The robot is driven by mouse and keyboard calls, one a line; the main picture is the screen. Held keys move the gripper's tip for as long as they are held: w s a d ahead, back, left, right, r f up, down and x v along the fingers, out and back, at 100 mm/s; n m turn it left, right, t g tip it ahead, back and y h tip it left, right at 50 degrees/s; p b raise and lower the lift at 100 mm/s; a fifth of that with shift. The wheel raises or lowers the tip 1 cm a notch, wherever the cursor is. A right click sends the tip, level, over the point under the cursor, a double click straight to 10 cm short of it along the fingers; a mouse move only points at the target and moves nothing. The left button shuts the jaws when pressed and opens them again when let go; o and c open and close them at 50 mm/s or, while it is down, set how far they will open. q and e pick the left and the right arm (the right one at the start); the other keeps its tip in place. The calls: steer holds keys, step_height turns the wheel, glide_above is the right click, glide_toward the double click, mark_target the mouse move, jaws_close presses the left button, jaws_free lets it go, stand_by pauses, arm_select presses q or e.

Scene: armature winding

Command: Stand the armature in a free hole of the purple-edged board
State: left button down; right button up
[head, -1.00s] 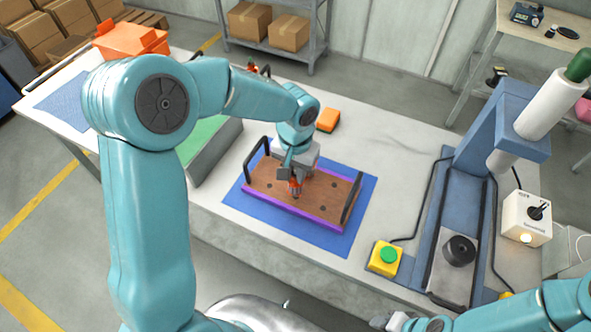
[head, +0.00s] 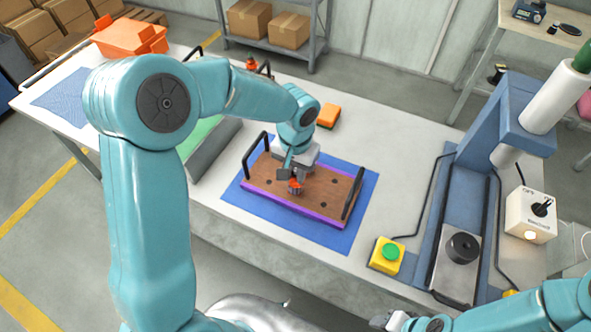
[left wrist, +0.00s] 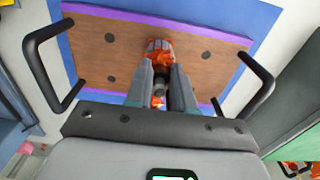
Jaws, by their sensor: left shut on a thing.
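The armature (head: 296,186), orange with a dark metal body, is held upright or nearly so over the purple-edged board (head: 265,191). My left gripper (head: 293,177) is shut on it. In the left wrist view the armature (left wrist: 159,46) stands between the fingertips of my left gripper (left wrist: 154,72), its far end against the brown board (left wrist: 85,50). Its lower end is hidden, so I cannot tell whether it is in a hole. Bare dark holes show around it, one right of it (left wrist: 205,54). My right gripper (head: 388,320) is at the bottom edge, its fingers unclear.
The board lies on a blue mat (head: 338,237) and has a black handle at each end, the right one (head: 353,192) standing clear. A yellow box with a green button (head: 388,254) and a blue press (head: 475,190) stand to the right. An orange block (head: 328,116) lies behind.

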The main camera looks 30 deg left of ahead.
arm_select(q)
steer(key=shift+f, duration=0.25)
steer(key=c, duration=0.9)
jaws_free()
step_height(320, 180, up, 16)
steer(key=shift+r, duration=0.2)
steer(key=shift+r, duration=0.1)
step_height(320, 180, up, 16)
steer(key=p, duration=0.2)
steer(key=shift+p, duration=0.4)
